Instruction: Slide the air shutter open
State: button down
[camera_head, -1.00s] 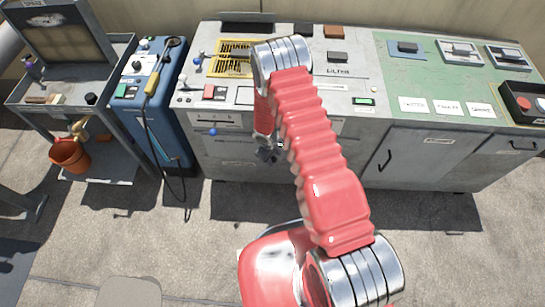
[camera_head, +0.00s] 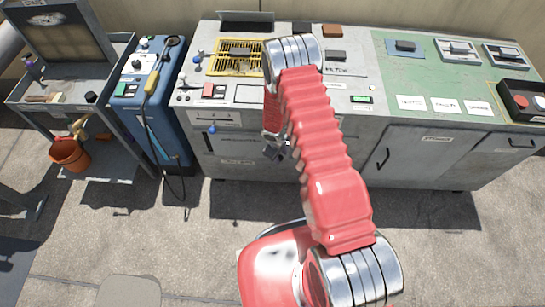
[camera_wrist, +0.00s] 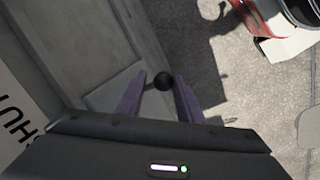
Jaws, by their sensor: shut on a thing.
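The air shutter is a grey panel on the front of the long cabinet. In the wrist view its face (camera_wrist: 70,40) runs along the left, with part of a label reading "SHU" (camera_wrist: 15,125). A round black knob (camera_wrist: 163,81) sits between my gripper's two fingers, which are shut on it. In the head view my gripper (camera_head: 277,150) is low at the cabinet front, partly hidden by my red arm.
The cabinet's top carries a yellow grille (camera_head: 236,57), switches and small blocks. A blue unit (camera_head: 150,100) with a hanging cable stands to the left, beside a cart (camera_head: 112,165) and an orange bucket (camera_head: 69,154). Concrete floor in front is mostly clear.

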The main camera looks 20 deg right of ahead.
jog(key=shift+s+d, duration=0.15)
jog(key=shift+d, duration=0.65)
jog(key=c, duration=1.3)
grip_release()
jog(key=shift+a+r, duration=0.1)
jog(key=shift+s+a+r, duration=0.3)
jog(key=shift+a+r, duration=0.05)
jog(key=shift+r, duration=1.85)
jog(key=shift+s+a+r, duration=0.25)
jog(key=shift+a+r, duration=0.05)
jog(key=shift+r, duration=1.9)
jog(key=shift+s+a+r, duration=0.3)
jog(key=shift+a+r, duration=0.05)
jog(key=shift+r, duration=1.85)
jog(key=shift+c, duration=0.3)
